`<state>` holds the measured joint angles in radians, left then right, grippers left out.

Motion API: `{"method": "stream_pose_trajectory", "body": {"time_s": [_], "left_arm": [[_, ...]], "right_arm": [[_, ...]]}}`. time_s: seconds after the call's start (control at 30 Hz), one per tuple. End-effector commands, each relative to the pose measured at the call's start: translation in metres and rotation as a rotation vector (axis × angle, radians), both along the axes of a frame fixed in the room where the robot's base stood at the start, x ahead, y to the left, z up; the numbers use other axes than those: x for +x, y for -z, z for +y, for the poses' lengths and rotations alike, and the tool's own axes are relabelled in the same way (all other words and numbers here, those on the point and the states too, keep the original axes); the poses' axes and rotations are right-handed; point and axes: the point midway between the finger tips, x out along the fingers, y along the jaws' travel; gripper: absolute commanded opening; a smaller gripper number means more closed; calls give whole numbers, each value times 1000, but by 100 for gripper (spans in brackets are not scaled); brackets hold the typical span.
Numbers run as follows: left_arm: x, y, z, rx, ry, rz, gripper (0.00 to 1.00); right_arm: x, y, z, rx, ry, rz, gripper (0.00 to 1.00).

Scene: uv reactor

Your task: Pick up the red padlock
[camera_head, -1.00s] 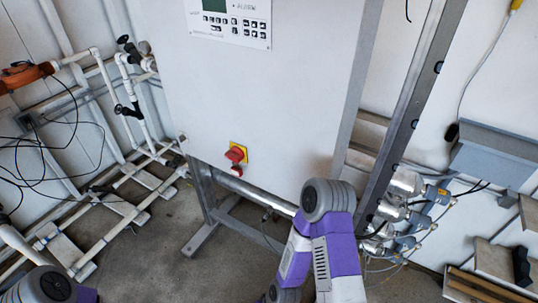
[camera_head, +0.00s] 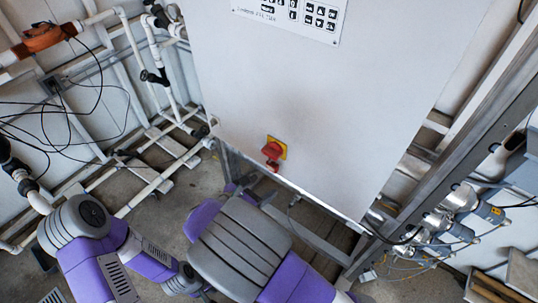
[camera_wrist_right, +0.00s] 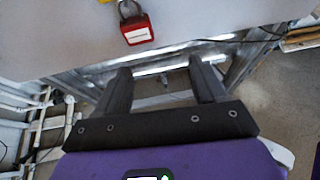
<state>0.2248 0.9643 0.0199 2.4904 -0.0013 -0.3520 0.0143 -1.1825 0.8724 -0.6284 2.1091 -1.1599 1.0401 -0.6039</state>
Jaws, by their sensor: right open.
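The red padlock (camera_wrist_right: 137,31) hangs by its shackle at the top of the right wrist view, with its shackle near a yellow plate. In the head view the padlock (camera_head: 272,167) is a small red shape below the red knob on the yellow plate (camera_head: 281,143) of the white cabinet. My right gripper (camera_wrist_right: 159,68) is open and empty. In the right wrist view its two dark fingers are apart, and the padlock appears above them, not between them. In the head view my right arm largely hides this gripper.
The white cabinet (camera_head: 320,90) stands on a metal frame (camera_head: 310,232). White pipes (camera_head: 140,70) and loose black cables (camera_head: 60,130) are at the left. Metal fittings with blue-grey ends (camera_head: 455,215) are at the right. Open floor shows below the cabinet.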

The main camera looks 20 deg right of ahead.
Motion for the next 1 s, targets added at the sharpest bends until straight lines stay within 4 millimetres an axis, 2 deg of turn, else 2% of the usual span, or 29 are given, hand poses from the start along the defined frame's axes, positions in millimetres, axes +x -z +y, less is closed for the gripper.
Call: {"method": "stream_pose_trajectory", "body": {"time_s": [0.03, 0.07, 0.17, 0.7, 1.0], "left_arm": [[0, -1, 0, 0, 0, 0, 43], [0, -1, 0, 0, 0, 1, 43], [0, 1, 0, 0, 0, 1, 43], [0, 22, 0, 0, 0, 1, 43], [0, 22, 0, 0, 0, 1, 43]], "right_arm": [[3, -16, 7, -37, -32, -27, 70], [5, -22, 9, -55, -42, -38, 70], [10, -32, 10, -88, -61, -58, 70], [50, -12, -40, -91, -61, -59, 70], [53, -12, -44, -89, -62, -59, 70]]}}
